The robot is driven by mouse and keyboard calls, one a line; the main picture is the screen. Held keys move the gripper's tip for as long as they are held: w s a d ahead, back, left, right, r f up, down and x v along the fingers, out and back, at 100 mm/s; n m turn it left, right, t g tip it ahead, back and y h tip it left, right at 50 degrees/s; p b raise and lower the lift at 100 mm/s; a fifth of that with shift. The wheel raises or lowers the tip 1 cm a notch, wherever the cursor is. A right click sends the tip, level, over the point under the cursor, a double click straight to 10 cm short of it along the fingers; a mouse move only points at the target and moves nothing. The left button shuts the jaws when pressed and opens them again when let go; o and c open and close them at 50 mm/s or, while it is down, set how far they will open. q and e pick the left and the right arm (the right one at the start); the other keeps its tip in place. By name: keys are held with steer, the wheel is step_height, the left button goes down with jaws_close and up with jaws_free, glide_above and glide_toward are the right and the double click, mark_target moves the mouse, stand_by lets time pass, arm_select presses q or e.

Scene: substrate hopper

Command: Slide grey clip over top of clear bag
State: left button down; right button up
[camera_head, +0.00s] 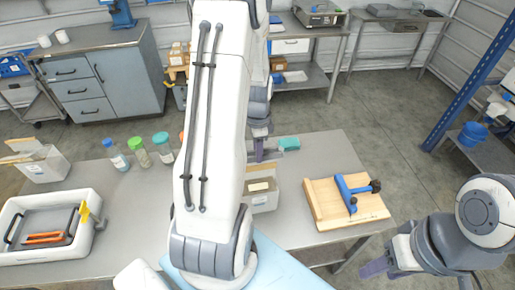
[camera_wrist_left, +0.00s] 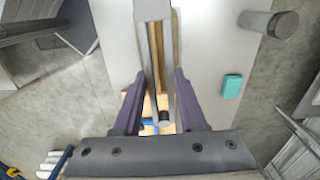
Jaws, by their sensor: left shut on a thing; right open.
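My left gripper shows in the left wrist view (camera_wrist_left: 159,82) with its purple fingers either side of a long grey bar, which looks like the grey clip (camera_wrist_left: 165,117). In the head view my left gripper (camera_head: 259,150) is mostly hidden behind my own arm. A pale, box-like bag (camera_head: 264,200) with tan contents stands upright just below it, partly covered by the arm. The bag's top edge is hidden, so I cannot tell whether the clip touches it. My right gripper (camera_head: 376,266) is open and empty off the table's right front edge.
A wooden board with a blue clamp (camera_head: 345,195) lies right of the bag. A teal block (camera_head: 289,144) sits behind. Several capped bottles (camera_head: 163,149), another pale box (camera_head: 42,165) and a white tray (camera_head: 85,243) stand left. The table (camera_head: 330,150) is clear at back right.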

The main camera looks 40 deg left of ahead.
mark_target(257, 166)
arm_select(q)
steer(key=shift+f+b, duration=1.8)
steer(key=shift+f, duration=1)
steer(key=shift+s, duration=0.1)
jaws_free()
steer(key=shift+r, duration=0.1)
step_height(257, 166, up, 7)
steer(key=p, duration=0.6)
